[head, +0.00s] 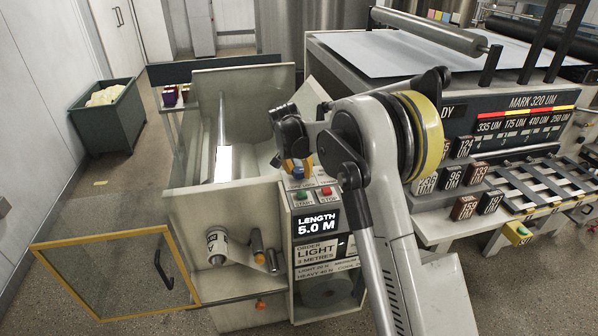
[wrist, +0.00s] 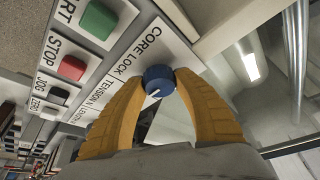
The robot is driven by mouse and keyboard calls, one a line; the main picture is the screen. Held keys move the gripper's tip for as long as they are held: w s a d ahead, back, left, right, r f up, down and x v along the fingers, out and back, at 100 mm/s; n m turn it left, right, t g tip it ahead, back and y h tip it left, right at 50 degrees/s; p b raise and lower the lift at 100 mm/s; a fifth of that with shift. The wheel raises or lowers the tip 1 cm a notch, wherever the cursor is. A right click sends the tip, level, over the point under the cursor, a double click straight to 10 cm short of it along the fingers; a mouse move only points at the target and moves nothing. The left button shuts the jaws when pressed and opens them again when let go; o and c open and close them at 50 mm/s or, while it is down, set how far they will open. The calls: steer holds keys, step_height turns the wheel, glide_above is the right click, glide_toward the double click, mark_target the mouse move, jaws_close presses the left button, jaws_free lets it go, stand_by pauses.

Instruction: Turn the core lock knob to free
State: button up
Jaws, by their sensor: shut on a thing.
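The core lock knob (wrist: 159,79) is a small blue dial with a white pointer mark, beside a white label reading CORE LOCK (wrist: 140,52). In the wrist view the pointer is on the knob's lower left part. My gripper (wrist: 160,84) has its two orange fingers on either side of the knob and is shut on it. In the head view my gripper (head: 297,166) is over the top of the control panel, and the arm hides much of that area. I cannot read any free or locked marking.
A green START button (wrist: 99,20) and a red STOP button (wrist: 72,68) are close by. A length display (head: 317,224) reads 5.0 M below. A yellow-framed clear door (head: 110,270) stands open at the left. Several labelled blocks (head: 465,178) sit to the right.

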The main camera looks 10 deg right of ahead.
steer(key=o, duration=1.2)
steer(key=v, duration=1.2)
